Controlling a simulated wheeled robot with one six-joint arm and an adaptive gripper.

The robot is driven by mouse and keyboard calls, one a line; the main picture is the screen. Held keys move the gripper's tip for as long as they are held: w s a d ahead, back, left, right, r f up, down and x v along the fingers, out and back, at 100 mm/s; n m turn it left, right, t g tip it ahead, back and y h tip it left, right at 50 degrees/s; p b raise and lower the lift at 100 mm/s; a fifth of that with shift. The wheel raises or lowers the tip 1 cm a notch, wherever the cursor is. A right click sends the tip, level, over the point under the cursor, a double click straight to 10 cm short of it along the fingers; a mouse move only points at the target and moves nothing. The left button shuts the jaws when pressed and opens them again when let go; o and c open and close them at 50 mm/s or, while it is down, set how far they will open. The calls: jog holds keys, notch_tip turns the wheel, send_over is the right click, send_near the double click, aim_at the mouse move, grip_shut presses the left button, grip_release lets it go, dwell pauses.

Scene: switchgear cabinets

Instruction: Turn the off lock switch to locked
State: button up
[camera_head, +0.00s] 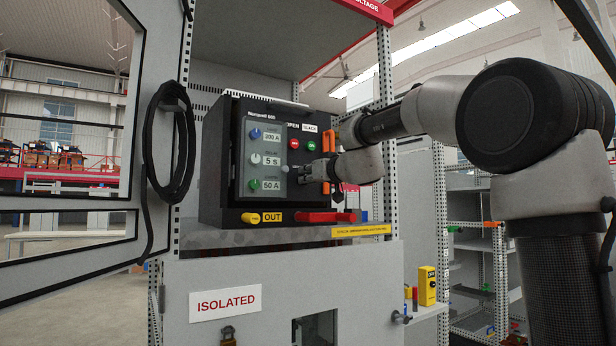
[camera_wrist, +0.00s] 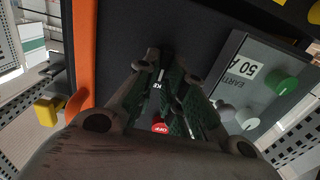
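The black breaker unit (camera_head: 236,186) stands on a shelf in the open cabinet, with red and green buttons and a small grey knob (camera_head: 284,168) on its front. I cannot tell for sure whether this knob is the off lock switch. My gripper (camera_head: 302,178) is at the front face, just right of and below the knob. In the wrist view my gripper (camera_wrist: 170,65) points at the dark panel, its fingers converging close together. A red OFF button (camera_wrist: 160,125) shows between them. Whether the fingertips touch anything is hidden.
An orange upright bar (camera_head: 326,172) stands close beside my gripper. Setting dials (camera_head: 254,159) sit on a grey panel to the left. The open cabinet door (camera_head: 140,150) with a black cable is at left.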

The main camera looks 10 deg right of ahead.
jog(key=shift+m, duration=0.4)
grip_shut()
jog(key=shift+w+d+f+m, duration=0.1)
jog(key=shift+d+f+m, duration=0.15)
jog(key=shift+m, duration=2.6)
jog(key=shift+w+d+f+m, duration=0.1)
jog(key=shift+d+f+m, duration=0.1)
jog(key=shift+m, duration=2.7)
jog(key=shift+d+f+m, duration=0.2)
jog(key=shift+f+m, duration=0.05)
jog(key=shift+m, duration=2.6)
jog(key=o, duration=0.7)
grip_release()
jog(key=shift+c, duration=0.2)
